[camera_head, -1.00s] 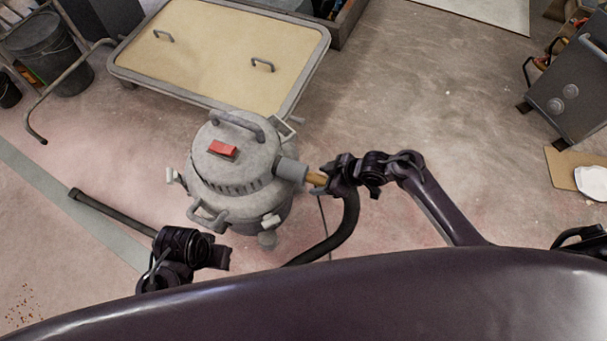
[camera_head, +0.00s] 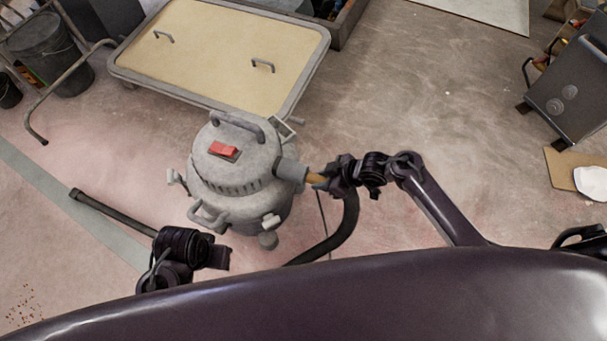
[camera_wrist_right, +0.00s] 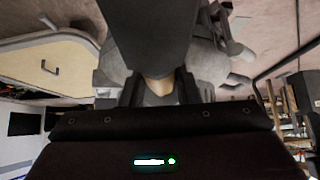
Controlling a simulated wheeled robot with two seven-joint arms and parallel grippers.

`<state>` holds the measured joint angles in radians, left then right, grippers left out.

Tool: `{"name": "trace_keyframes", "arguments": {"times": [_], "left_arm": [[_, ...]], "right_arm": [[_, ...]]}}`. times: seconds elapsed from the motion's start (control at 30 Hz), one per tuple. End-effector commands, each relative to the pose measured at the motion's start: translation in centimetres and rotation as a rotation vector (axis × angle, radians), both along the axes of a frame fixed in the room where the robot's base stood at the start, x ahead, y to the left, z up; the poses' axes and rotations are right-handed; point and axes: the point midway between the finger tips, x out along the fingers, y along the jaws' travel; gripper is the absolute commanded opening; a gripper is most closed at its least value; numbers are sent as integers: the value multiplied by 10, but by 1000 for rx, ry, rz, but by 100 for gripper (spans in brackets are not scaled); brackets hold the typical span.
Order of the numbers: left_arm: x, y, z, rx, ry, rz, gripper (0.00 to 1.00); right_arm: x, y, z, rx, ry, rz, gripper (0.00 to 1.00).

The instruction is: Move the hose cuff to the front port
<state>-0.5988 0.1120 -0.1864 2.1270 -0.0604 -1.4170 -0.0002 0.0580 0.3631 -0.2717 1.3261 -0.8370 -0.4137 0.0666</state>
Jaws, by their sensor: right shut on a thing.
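A grey drum-shaped vacuum (camera_head: 238,185) with a red switch stands on the floor. A short grey port (camera_head: 292,171) sticks out of its right side. The tan hose cuff (camera_head: 316,178) lies in line with this port, its end at the port's mouth; I cannot tell how far inside it sits. My right gripper (camera_head: 324,181) is shut on the cuff, and the dark hose (camera_head: 345,228) curves down from there. In the right wrist view the tan cuff (camera_wrist_right: 158,88) shows between the fingers, partly hidden by the dark hose. My left gripper (camera_head: 218,257) is low, in front of the vacuum; its jaws are unclear.
A tan-topped cart (camera_head: 215,50) stands behind the vacuum. A dark tube (camera_head: 112,212) lies at the left, near my left arm. A grey cabinet (camera_head: 572,95) stands at the far right.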

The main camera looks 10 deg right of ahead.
Motion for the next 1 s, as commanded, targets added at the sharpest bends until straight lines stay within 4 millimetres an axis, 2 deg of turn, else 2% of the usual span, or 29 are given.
{"name": "trace_keyframes", "arguments": {"times": [0.03,0.17,0.57,1.0], "left_arm": [[0,0,0,0,0,0,36],[0,0,0,0,1,0,36],[0,0,0,1,0,-2,36],[0,0,9,0,0,-1,36]], "right_arm": [[0,0,0,0,0,0,16],[0,0,0,0,0,0,1],[0,-1,1,0,-1,-1,0],[-9,-15,1,0,-1,-1,0]]}}
